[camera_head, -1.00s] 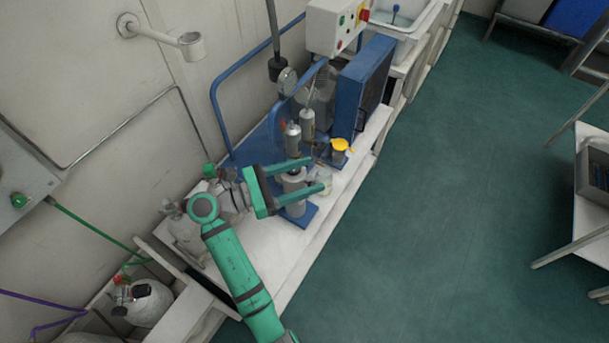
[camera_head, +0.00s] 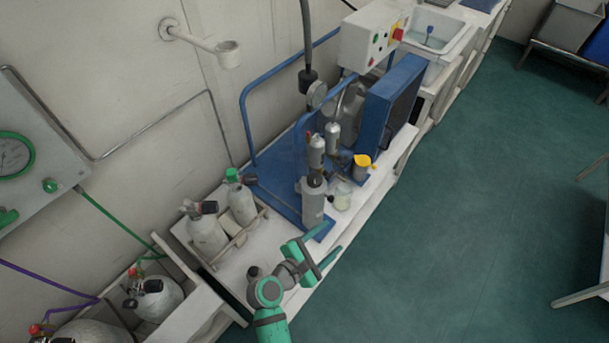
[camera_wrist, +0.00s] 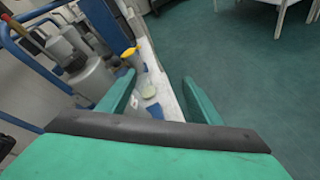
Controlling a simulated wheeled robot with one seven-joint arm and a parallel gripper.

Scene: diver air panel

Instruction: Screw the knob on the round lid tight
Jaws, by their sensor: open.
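A grey upright canister (camera_head: 313,208) stands on a blue base at the near end of the compressor on the white bench. A dark piece on its top (camera_head: 314,181) looks like the knob on its round lid, too small to tell how it sits. The canister also shows at the left in the wrist view (camera_wrist: 95,78). My gripper (camera_head: 332,240) is open and empty. It is in front of and below the canister in the head view, apart from it, over the bench's front edge.
A clear jar (camera_head: 343,197) and a yellow-topped cup (camera_head: 363,162) stand right of the canister. Two grey cylinders (camera_head: 317,152) rise behind it. Gas bottles (camera_head: 207,236) stand in a rack at left. A blue rail (camera_head: 245,120) runs along the wall.

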